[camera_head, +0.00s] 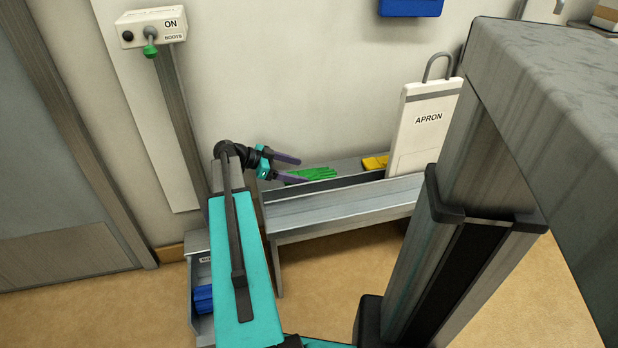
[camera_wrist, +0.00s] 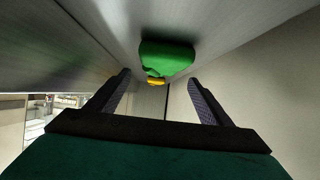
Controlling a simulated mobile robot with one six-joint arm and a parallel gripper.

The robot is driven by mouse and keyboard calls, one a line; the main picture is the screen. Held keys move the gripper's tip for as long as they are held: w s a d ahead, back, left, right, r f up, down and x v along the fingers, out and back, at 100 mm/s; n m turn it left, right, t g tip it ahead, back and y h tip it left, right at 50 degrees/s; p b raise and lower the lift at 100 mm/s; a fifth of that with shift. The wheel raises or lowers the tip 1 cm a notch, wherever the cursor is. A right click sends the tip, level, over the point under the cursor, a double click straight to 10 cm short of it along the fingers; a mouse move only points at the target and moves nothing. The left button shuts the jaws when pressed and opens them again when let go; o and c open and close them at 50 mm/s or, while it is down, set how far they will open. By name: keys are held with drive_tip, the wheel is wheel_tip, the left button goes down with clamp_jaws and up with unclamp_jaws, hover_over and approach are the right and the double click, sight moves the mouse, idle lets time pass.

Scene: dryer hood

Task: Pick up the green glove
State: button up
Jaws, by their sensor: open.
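The green glove (camera_head: 314,173) lies in the grey trough along the wall. In the head view my gripper (camera_head: 298,170) is at the glove's left end, its two dark fingers spread and pointing right. In the wrist view the green glove (camera_wrist: 167,58) shows ahead, between and beyond the open fingertips of my gripper (camera_wrist: 158,80). The fingers hold nothing, and a gap seems to remain between the tips and the glove. Part of the glove is hidden by the trough's front wall in the head view.
A yellow item (camera_head: 375,162) lies farther right in the trough, by the white APRON board (camera_head: 424,125). The grey trough's front ledge (camera_head: 345,206) runs below. A blue object (camera_head: 203,299) sits in a grey bin at lower left. A switch box (camera_head: 150,27) is on the wall.

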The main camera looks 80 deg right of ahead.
sight(311, 172)
drive_tip(key=shift+b+x, duration=0.55)
drive_tip(key=shift+x, duration=1.4)
drive_tip(key=shift+r, duration=0.1)
drive_tip(key=c, duration=1.1)
drive_tip(key=shift+r, duration=0.1)
wheel_tip(311, 172, up, 18)
drive_tip(key=p, duration=0.5)
